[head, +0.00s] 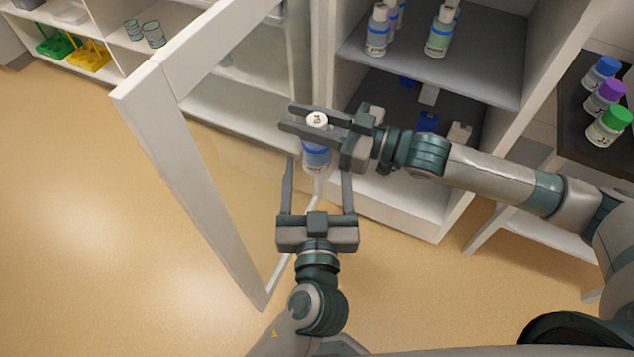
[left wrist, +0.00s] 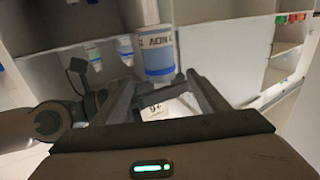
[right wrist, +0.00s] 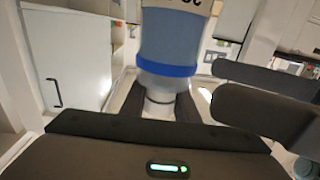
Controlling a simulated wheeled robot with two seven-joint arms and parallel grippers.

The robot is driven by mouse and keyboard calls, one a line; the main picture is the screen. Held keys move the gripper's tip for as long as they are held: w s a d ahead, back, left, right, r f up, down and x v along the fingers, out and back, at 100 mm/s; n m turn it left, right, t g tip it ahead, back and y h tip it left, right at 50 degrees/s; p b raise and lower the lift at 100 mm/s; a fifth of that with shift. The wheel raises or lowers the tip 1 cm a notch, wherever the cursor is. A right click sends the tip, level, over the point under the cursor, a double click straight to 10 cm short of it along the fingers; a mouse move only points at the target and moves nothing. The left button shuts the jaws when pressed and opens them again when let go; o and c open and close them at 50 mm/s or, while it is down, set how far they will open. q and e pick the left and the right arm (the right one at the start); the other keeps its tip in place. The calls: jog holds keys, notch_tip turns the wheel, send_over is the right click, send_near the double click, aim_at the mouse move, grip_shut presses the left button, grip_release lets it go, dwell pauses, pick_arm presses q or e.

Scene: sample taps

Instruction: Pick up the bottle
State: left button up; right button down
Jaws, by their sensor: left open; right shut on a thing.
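The bottle (head: 316,156) has a white cap marked with a number, a label and a blue band. My right gripper (head: 288,117) comes from the right and is shut on it near the cap, holding it in front of the cabinet. In the right wrist view the bottle (right wrist: 170,40) rises from between the fingers. My left gripper (head: 318,168) is below, open, its two fingers pointing up on either side of the bottle's lower part. The left wrist view shows the bottle (left wrist: 157,58) just beyond the open fingers; whether they touch it I cannot tell.
The white cabinet door (head: 190,150) stands open left of my grippers. Several bottles stand on the cabinet shelf (head: 480,85). More bottles with coloured caps stand on a dark surface (head: 575,130) at right. Open floor (head: 90,220) lies at left.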

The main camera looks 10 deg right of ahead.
aim_at(317, 151)
pick_arm(q)
jog(key=w, duration=0.8)
jog(key=shift+d, duration=0.4)
jog(key=c, duration=1.3)
pick_arm(e)
jog(key=c, duration=1.8)
grip_release()
jog(key=o, duration=0.5)
jog(key=shift+d, duration=0.15)
jog(key=v, duration=1.1)
jog(key=shift+s+d, duration=0.2)
jog(key=shift+d, duration=0.15)
